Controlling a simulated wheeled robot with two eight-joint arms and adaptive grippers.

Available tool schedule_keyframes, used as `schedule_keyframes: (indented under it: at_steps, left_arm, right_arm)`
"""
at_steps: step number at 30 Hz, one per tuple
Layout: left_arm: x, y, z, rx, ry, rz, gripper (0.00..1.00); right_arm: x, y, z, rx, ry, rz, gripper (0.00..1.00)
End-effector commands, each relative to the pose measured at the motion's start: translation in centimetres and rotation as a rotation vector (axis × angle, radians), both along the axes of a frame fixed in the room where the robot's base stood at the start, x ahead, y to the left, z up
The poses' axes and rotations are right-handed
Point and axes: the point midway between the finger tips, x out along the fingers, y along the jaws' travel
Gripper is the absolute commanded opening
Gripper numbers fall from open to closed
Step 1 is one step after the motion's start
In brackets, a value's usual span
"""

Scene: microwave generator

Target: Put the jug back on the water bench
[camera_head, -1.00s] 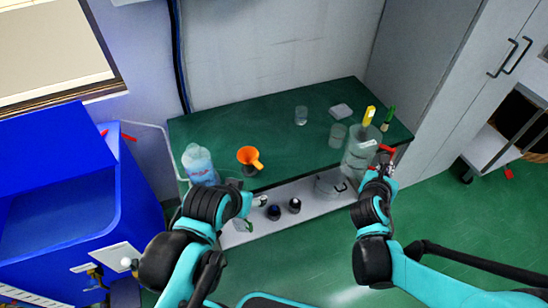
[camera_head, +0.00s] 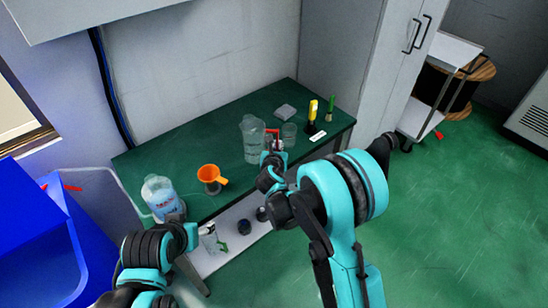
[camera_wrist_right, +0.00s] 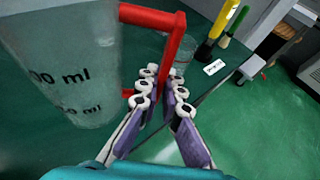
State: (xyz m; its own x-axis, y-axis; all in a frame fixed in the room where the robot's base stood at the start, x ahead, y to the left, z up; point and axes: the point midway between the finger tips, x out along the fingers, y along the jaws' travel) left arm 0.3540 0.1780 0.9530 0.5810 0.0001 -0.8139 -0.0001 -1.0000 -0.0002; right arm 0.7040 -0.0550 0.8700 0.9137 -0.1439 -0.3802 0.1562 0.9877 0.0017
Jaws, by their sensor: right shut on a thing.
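The clear jug (camera_head: 252,143) with a red handle (camera_head: 272,132) is over the green-topped water bench (camera_head: 192,146), toward the back middle. My right gripper (camera_head: 273,154) is at the jug's right side. In the right wrist view the jug (camera_wrist_right: 65,60) is upright at the left, and my right gripper (camera_wrist_right: 161,98) is shut on its red handle (camera_wrist_right: 168,50). I cannot tell whether the jug's base touches the bench. My left gripper (camera_head: 194,236) is low in front of the bench's left end; its fingers do not show clearly.
An orange funnel (camera_head: 210,174) and a water bottle (camera_head: 161,197) stand left on the bench. A clear beaker (camera_head: 289,134), yellow brush (camera_head: 313,110) and green brush (camera_head: 331,107) stand right of the jug.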

Motion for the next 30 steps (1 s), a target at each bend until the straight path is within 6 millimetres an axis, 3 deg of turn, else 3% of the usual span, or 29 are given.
schedule_keyframes:
  at_steps: [7,13,25,27,30]
  left_arm:
    - [0.0,0.0,-0.9,0.0,0.0,0.0,0.63]
    - [0.0,0.0,-2.7,0.0,0.0,0.0,0.63]
    - [0.0,0.0,-2.5,0.0,0.0,0.0,0.63]
    - [0.0,0.0,-2.5,0.0,0.0,0.0,0.63]
    - [0.0,0.0,-2.5,0.0,0.0,0.0,0.63]
  right_arm:
    - [0.8,0.8,-1.5,0.001,0.0,0.0,0.0]
    - [0.8,0.8,-4.6,0.0,0.0,0.0,0.0]
    - [0.7,0.8,-4.9,0.0,0.0,0.0,0.0]
    - [0.7,0.8,-4.8,0.0,0.0,-0.001,0.24]
    - [0.7,0.8,-4.8,0.0,0.0,-0.001,0.26]
